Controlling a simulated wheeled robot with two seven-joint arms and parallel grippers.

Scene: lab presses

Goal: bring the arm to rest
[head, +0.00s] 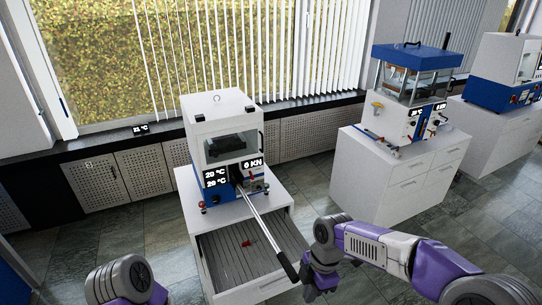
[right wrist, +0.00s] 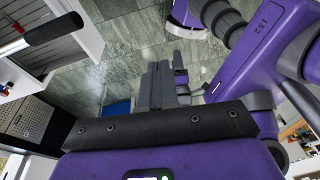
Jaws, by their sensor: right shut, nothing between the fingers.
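My right arm (head: 390,248) reaches in from the lower right in the head view. Its gripper (head: 318,286) hangs at the bottom, just right of the black grip (head: 287,265) of a press lever. The fingers (right wrist: 160,85) are shut and empty in the right wrist view, over the tiled floor. A gap shows there between them and the black grip (right wrist: 54,28). Part of my left arm (head: 122,280) shows at the lower left of the head view; its gripper is out of view.
A white and blue press (head: 222,135) stands on a white cabinet (head: 187,190) with an open drawer (head: 207,262) holding a small red item (head: 248,243). Its long lever (head: 262,226) juts toward me. Another press (head: 412,85) stands on a cabinet at right. Floor between the cabinets is clear.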

